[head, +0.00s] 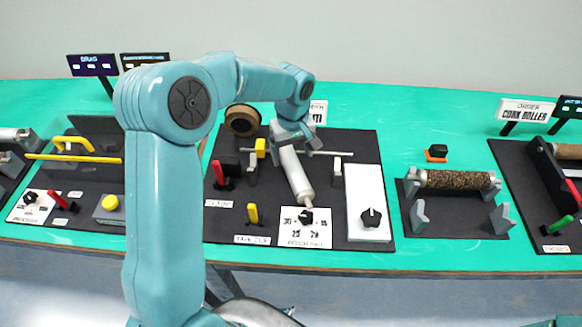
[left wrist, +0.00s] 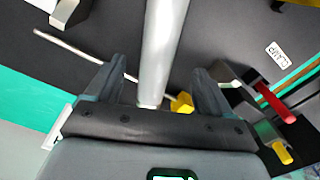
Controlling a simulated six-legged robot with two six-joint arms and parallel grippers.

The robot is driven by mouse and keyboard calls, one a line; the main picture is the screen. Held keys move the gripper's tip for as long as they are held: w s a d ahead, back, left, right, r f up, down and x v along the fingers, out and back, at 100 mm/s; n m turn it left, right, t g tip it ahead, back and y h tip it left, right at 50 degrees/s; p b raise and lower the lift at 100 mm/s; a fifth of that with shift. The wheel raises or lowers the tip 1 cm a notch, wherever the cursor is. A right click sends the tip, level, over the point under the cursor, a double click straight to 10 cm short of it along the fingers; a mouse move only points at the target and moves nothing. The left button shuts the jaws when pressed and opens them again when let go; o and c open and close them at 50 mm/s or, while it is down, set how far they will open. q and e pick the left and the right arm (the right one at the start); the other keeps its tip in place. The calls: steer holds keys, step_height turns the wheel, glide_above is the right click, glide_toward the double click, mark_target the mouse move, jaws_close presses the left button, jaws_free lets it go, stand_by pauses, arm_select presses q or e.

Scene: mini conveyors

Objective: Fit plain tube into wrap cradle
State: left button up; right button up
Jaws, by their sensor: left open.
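The plain tube (head: 296,176) is a smooth grey-white cylinder over the middle black board, its near end close to the black knob of the pitch card. In the left wrist view the tube (left wrist: 163,45) runs lengthwise between the jaws. My left gripper (head: 291,136) is at the tube's far end. Its jaws (left wrist: 155,88) are open, one on each side of the tube, with gaps showing. Two upright supports, the left one (head: 253,168) and the right one (head: 336,170), with a thin rod (head: 325,153), may be the wrap cradle. Whether the tube rests on anything is unclear.
A red lever (head: 219,174), a yellow lever (head: 253,214) and a white panel with a black knob (head: 371,217) stand around the tube. A brown roll (head: 241,122) is behind. A cork roller (head: 455,180) lies on grey supports to the right.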

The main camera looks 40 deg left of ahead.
mark_target(290, 164)
arm_select(q)
steer(key=shift+s+a+f, duration=0.1)
steer(key=shift+a+f, duration=0.05)
steer(key=shift+f, duration=0.5)
step_height(290, 164, down, 5)
steer(key=shift+f+p, duration=0.1)
steer(key=shift+p, duration=0.45)
jaws_close()
